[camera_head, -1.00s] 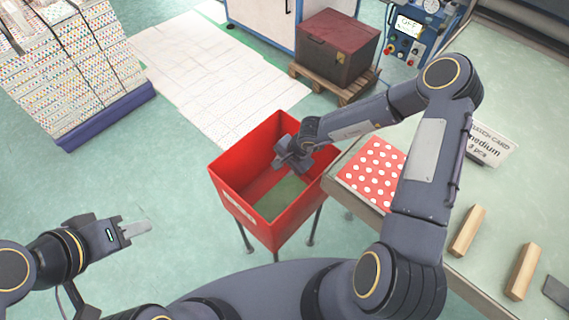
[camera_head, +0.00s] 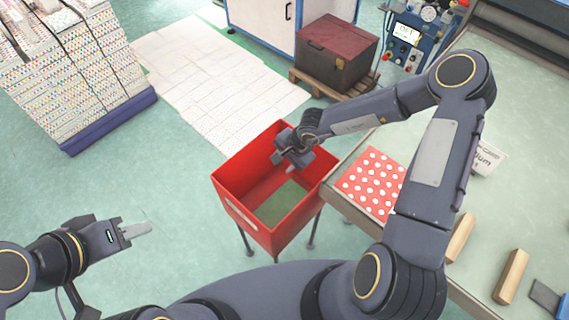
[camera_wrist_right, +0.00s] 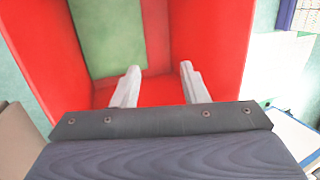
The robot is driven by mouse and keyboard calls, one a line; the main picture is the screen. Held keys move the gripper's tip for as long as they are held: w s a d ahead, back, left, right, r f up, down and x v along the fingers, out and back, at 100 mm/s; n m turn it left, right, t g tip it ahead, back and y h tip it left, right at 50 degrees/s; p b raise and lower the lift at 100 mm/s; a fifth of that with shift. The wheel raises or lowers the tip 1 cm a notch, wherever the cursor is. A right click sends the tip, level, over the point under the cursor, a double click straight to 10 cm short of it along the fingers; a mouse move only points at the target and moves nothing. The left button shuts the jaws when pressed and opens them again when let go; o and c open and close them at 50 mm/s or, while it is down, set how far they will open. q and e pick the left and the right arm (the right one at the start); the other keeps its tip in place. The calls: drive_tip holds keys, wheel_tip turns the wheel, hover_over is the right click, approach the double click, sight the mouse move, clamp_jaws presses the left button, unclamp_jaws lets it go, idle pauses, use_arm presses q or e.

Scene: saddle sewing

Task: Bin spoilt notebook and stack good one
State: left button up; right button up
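A red notebook with white dots (camera_head: 372,184) lies on the table's left corner, partly covered by my right arm. The red bin (camera_head: 243,214) stands on legs beside the table. A flat green rectangle (camera_head: 283,204) shows at its bottom, also in the right wrist view (camera_wrist_right: 108,38); I cannot tell whether it is a notebook or a floor panel. My right gripper (camera_wrist_right: 160,87) is open and empty, its fingers apart, pointing into the bin; in the head view it is at the bin's far right side (camera_head: 290,168). My left gripper (camera_head: 136,230) is left of the bin, with nothing visible in it.
The table (camera_head: 345,197) holds wooden blocks (camera_head: 511,276), a dark flat piece (camera_head: 545,297) and a card sign (camera_head: 489,158) behind my arm. Paper stacks (camera_head: 75,80) stand back left. A brown chest (camera_head: 335,50) sits on a pallet. Floor left of the bin is clear.

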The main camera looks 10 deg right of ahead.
wheel_tip(320, 180, up, 7)
idle(0.8)
drive_tip(key=shift+r, duration=0.15)
drive_tip(key=w+d+r+n+t, duration=0.1)
drive_tip(key=w+d+r+t, duration=0.2)
drive_tip(key=w+r+t, duration=0.15)
drive_tip(key=s+r+n+t+y+b, duration=0.25)
drive_tip(key=s+r+n, duration=0.45)
drive_tip(key=r, duration=0.7)
drive_tip(key=s+d+f+g+h+b, duration=0.1)
drive_tip(key=s+d+f+g, duration=0.1)
drive_tip(key=s, duration=0.8)
drive_tip(key=s+d+f+n+g+h+b, duration=0.1)
drive_tip(key=s+d+f+g, duration=0.1)
drive_tip(key=s, duration=0.9)
drive_tip(key=shift+s+d+f, duration=0.25)
drive_tip(key=shift+d+f, duration=0.3)
drive_tip(key=shift+d, duration=0.15)
